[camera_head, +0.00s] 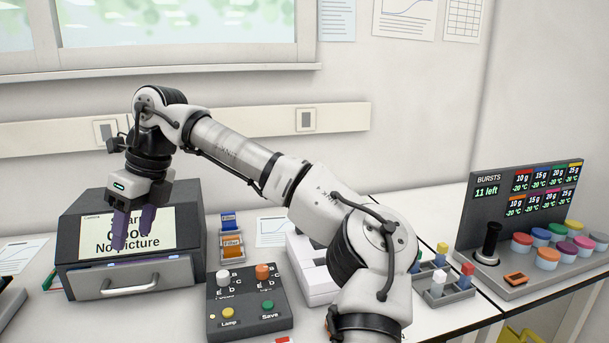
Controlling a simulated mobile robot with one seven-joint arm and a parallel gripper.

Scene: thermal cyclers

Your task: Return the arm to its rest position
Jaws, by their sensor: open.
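My arm reaches from the lower middle of the head view up and to the left, bent at its joints. My gripper (132,230) points down at the left, in front of the dark grey device (75,240) with a screen and a drawer handle. Its purple fingers are open, and I see nothing between them. The gripper covers part of the screen, where "No Picture" is readable. Whether the fingers touch the device cannot be told from this view.
A dark control box (248,322) with knobs and Lamp and Save buttons stands right of the device. Blue and orange filter blocks (231,246) sit behind it. A white unit (308,270) is partly behind my arm. A BURSTS panel (475,213) with several coloured jars stands at right.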

